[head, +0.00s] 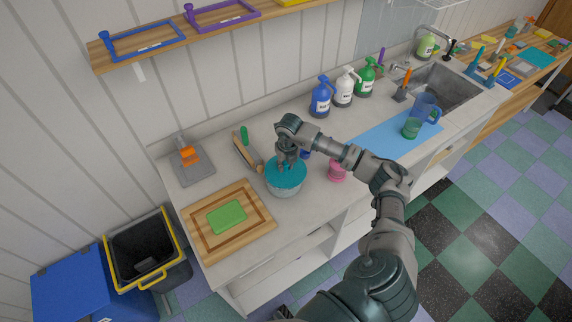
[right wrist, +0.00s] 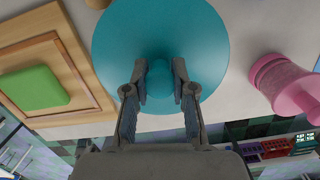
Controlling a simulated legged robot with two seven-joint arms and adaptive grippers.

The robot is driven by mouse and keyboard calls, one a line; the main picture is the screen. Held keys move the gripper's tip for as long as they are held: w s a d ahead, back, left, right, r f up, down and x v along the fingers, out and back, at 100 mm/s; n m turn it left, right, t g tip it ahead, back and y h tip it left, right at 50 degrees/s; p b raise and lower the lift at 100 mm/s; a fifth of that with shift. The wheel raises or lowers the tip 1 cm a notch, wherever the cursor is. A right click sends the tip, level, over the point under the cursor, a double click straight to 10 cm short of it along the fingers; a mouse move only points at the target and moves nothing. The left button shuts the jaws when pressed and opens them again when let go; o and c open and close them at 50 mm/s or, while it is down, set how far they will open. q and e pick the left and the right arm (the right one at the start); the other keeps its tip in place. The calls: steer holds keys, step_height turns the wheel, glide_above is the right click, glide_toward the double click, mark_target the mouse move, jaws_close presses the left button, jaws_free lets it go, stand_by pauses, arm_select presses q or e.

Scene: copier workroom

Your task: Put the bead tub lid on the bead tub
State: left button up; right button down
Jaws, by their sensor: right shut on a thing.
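The teal round bead tub lid (head: 290,180) is at the top of the pale bead tub (head: 284,192) on the counter. The lid covers the tub's opening, and I cannot tell whether its rim is fully seated. My right gripper (head: 284,163) comes down from above and is shut on the lid's knob. In the right wrist view the lid (right wrist: 125,45) fills the upper middle, with its knob between the fingers of the right gripper (right wrist: 160,88); the tub is hidden beneath it. My left gripper is not in view.
A wooden board (head: 257,219) with a green block (head: 227,217) lies left of the tub. A pink container (head: 337,172) stands to the right. Several spray bottles, including a blue one (head: 320,98), stand farther back. A blue mat (head: 375,142) lies farther right.

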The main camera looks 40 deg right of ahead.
steer(key=shift+a+r, duration=0.15)
steer(key=shift+a, duration=0.65)
steer(key=shift+d, duration=0.5)
steer(key=shift+d+r+p, duration=0.1)
steer(key=shift+r+p, duration=0.25)
steer(key=shift+r, duration=0.05)
steer(key=shift+a+r+p, duration=0.2)
steer(key=shift+r+p, duration=0.2)
steer(key=shift+r, duration=0.25)
steer(key=shift+a+r+p, duration=0.25)
steer(key=shift+r+p, duration=0.3)
steer(key=shift+r, duration=0.35)
steer(key=shift+d+r+p, duration=0.1)
steer(key=shift+r+p, duration=0.2)
steer(key=shift+r, duration=0.1)
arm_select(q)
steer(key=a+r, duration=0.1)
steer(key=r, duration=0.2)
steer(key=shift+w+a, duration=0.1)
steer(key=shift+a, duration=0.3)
arm_select(e)
steer(key=shift+d, duration=0.15)
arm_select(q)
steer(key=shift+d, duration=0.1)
arm_select(e)
steer(key=shift+d+f, duration=0.1)
